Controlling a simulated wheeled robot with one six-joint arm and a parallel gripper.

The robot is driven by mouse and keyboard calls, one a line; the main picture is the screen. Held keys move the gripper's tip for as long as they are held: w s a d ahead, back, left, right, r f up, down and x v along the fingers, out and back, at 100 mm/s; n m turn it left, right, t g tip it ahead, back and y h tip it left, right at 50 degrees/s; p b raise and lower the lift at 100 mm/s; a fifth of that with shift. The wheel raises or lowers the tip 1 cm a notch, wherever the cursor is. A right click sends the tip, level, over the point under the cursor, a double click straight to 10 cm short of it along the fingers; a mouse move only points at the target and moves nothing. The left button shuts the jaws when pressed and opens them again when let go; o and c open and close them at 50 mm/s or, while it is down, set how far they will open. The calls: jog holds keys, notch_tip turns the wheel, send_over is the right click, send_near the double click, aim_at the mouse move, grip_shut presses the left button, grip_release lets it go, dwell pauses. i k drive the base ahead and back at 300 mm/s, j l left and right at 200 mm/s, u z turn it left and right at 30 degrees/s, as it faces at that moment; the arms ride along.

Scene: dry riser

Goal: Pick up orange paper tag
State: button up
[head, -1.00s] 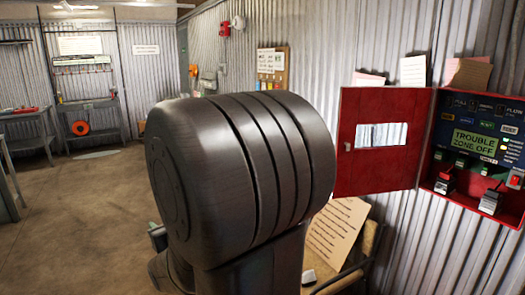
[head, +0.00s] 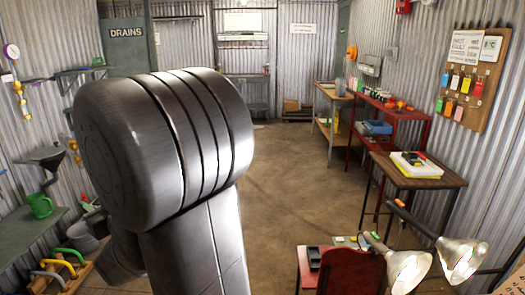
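A tag board (head: 497,77) hangs on the corrugated wall at the upper right. Small coloured paper tags hang on it in two rows, below white printed sheets. The tags are small, so I cannot be sure which one is the orange one. My gripper is not in view. A large dark link of my arm fills the left-middle of the picture, well apart from the board, and hides part of the room behind it.
A small wooden table (head: 418,178) with a yellow-and-white stack stands below the board. A red bench (head: 408,113) is behind it. Twin lamps (head: 435,262) and a red chair-like piece (head: 350,272) are at the lower right. The middle floor (head: 290,180) is clear.

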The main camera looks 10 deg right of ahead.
aim_at(448, 110)
jog(key=i+j+u, duration=0.15)
jog(key=i, duration=0.45)
jog(key=i+j+u, duration=0.1)
jog(key=i+j, duration=0.15)
jog(key=i, duration=0.35)
jog(key=i+j+u, duration=0.15)
jog(key=i, duration=0.45)
jog(key=i+z, duration=0.35)
jog(key=i, duration=0.5)
jog(key=i+j+z, duration=0.1)
jog(key=i+z, duration=0.3)
jog(key=i, duration=0.45)
jog(key=i+l+z, duration=0.15)
jog(key=i+z, duration=0.55)
jog(key=z, duration=0.15)
jog(key=i+j+z, duration=0.1)
jog(key=i+z, duration=0.3)
jog(key=i+j+z, duration=0.25)
jog(key=z, duration=0.15)
jog(key=i+z, duration=0.25)
jog(key=z, duration=0.2)
jog(key=i+z, duration=0.3)
jog(key=z, duration=0.2)
jog(key=i+j+z, duration=0.15)
jog(key=z, duration=0.3)
jog(key=i+j+z, duration=0.25)
jog(key=z, duration=0.25)
jog(key=i+j+z, duration=0.85)
jog(key=j+z, duration=0.2)
jog(key=j, duration=0.25)
